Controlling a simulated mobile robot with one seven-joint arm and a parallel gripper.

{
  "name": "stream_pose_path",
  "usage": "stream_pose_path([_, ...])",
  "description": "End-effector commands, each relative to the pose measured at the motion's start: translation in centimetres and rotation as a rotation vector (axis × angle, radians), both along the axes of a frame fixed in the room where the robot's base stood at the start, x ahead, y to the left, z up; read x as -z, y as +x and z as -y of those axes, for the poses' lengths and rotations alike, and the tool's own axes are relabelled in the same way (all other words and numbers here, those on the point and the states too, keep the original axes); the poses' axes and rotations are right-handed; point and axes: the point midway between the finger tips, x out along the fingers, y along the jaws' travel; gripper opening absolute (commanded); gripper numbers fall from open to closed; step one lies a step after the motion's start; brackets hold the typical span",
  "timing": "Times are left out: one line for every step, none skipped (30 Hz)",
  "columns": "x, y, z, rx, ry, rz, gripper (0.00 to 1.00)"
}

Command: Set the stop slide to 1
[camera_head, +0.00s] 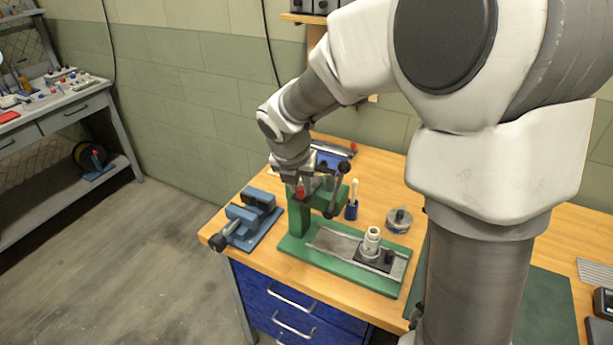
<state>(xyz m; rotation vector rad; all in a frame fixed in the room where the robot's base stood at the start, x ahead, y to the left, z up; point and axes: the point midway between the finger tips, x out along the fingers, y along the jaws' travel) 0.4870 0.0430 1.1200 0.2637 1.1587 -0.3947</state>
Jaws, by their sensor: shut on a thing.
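A green press-like fixture (297,220) stands on the wooden bench, with an upright column at its left end. A small red part (300,190) shows at the top of the column. My gripper (298,184) points down there and is shut on the red part, seemingly the stop slide's handle. The fingertips are small and partly hidden. No scale or number can be read, so the slide's setting cannot be told. A dark lever with round knobs (338,190) stands just right of my gripper. A grey rail (335,242) on the base carries a pale stepped cylinder (371,243).
A blue vise (250,222) sits close on the left. A blue holder (351,211) with a pale-handled tool and a round metal part (398,219) stand to the right. A blue tray (330,157) lies behind. My arm hides much of the bench's right side.

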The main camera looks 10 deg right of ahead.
Motion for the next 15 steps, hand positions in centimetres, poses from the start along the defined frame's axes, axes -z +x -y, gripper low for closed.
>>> stream_pose_path([-0.10, -0.37, -0.35, -0.002, -0.001, 0.002, 0.00])
stream_pose_path([-0.08, -0.45, -0.41, -0.002, -0.001, 0.002, 0.00])
stream_pose_path([-0.08, -0.47, -0.42, -0.001, 0.000, 0.001, 0.00])
stream_pose_path([-0.06, -0.46, -0.43, -0.001, 0.000, 0.001, 0.00])
stream_pose_path([-0.04, -0.46, -0.44, -0.001, 0.000, 0.001, 0.00])
stream_pose_path([-0.04, -0.46, -0.45, -0.001, 0.000, 0.000, 0.00])
stream_pose_path([-0.04, -0.47, -0.46, -0.001, 0.000, 0.000, 0.00])
stream_pose_path([-0.03, -0.48, -0.46, -0.001, 0.000, 0.000, 0.00])
stream_pose_path([-0.02, -0.49, -0.48, -0.002, 0.001, -0.001, 0.27])
stream_pose_path([-0.02, -0.48, -0.49, -0.003, 0.001, 0.000, 0.33])
stream_pose_path([-0.03, -0.48, -0.48, -0.003, 0.001, 0.000, 0.38])
stream_pose_path([-0.02, -0.47, -0.47, -0.002, 0.000, 0.000, 0.45])
stream_pose_path([-0.03, -0.46, -0.45, -0.002, 0.000, 0.000, 0.51])
stream_pose_path([-0.03, -0.45, -0.44, -0.001, 0.000, 0.000, 0.54])
stream_pose_path([-0.02, -0.44, -0.41, -0.001, 0.000, 0.000, 0.54])
